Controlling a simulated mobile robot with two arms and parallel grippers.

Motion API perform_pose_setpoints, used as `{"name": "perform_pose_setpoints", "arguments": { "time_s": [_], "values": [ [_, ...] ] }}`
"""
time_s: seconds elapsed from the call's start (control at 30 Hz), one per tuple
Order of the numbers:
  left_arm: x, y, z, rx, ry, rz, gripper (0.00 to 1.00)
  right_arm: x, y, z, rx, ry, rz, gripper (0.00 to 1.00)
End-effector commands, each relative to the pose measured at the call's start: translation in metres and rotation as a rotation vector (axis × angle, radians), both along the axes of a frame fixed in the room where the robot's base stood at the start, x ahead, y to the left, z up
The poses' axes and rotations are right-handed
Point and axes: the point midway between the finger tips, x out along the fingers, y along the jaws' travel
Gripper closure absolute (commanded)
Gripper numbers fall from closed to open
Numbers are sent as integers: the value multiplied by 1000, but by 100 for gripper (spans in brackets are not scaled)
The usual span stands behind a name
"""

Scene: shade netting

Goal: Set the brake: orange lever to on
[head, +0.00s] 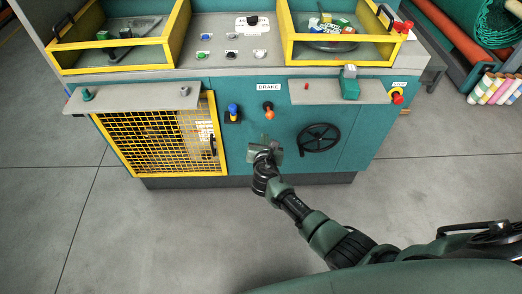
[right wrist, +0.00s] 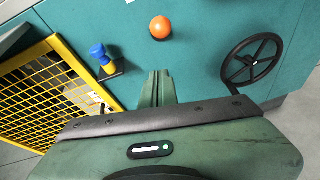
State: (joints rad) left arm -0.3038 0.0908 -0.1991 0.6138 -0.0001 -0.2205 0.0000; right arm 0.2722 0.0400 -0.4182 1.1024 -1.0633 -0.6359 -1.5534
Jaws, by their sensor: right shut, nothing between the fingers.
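The orange brake lever (head: 269,112) is on the teal front panel, under a plate reading BRAKE (head: 268,87). In the head view its orange knob sits just below a dark mount. In the right wrist view the knob shows as a round orange ball (right wrist: 160,28), seen end-on, so its angle is hard to tell. I see no readable on mark beside it. My right gripper (head: 266,143) is shut and empty, a little below the lever and apart from it. Its closed fingertips (right wrist: 159,75) point toward the panel below the ball. My left gripper is not in view.
A black handwheel (head: 318,138) is to the right. Grey ledges (head: 130,98) jut out on both sides, the right one bearing a green-grey item (head: 349,85).

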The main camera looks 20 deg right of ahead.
Motion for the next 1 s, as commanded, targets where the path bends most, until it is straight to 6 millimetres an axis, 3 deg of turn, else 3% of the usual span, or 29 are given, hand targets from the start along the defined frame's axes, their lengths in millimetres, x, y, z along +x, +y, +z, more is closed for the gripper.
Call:
{"name": "perform_pose_setpoints", "arguments": {
  "time_s": [0.17, 0.4, 1.0],
  "values": [
    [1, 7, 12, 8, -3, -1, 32, -33, 7, 16, -2, 4, -2, 100],
    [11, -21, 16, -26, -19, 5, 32, -58, 16, 28, -1, 6, -1, 100],
    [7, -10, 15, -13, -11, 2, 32, -63, 17, 30, -1, 6, -2, 100]
  ]
}}
